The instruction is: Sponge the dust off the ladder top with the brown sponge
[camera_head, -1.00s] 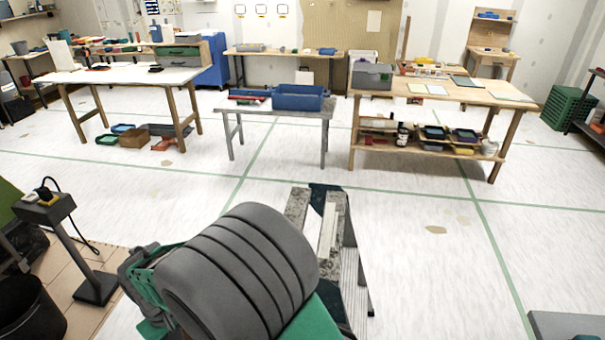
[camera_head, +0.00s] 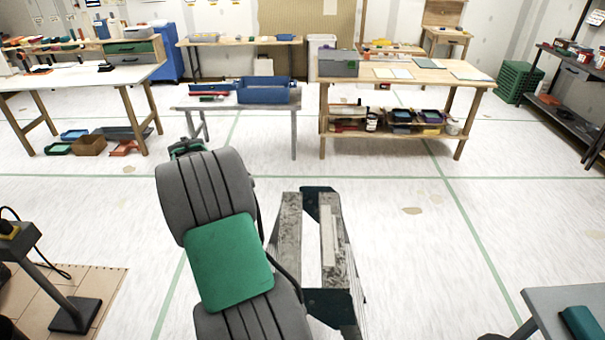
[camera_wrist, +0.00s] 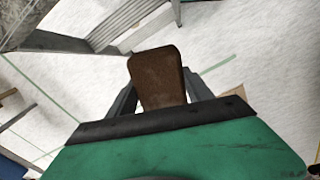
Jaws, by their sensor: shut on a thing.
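The ladder top (camera_head: 289,234) stands in front of me in the head view, to the right of my arm. It is two grey, dust-specked strips with a gap and dark green brackets. My gripper (camera_wrist: 157,92) shows in the wrist view, shut on the brown sponge (camera_wrist: 158,72), which sticks out past the fingers. In the head view my arm hides the gripper and sponge.
A low grey table with a blue bin (camera_head: 264,91) stands beyond the ladder. A wooden workbench (camera_head: 428,72) is at the back right. A grey table edge with a teal item (camera_head: 582,325) is at the lower right. Floor around the ladder is mostly clear.

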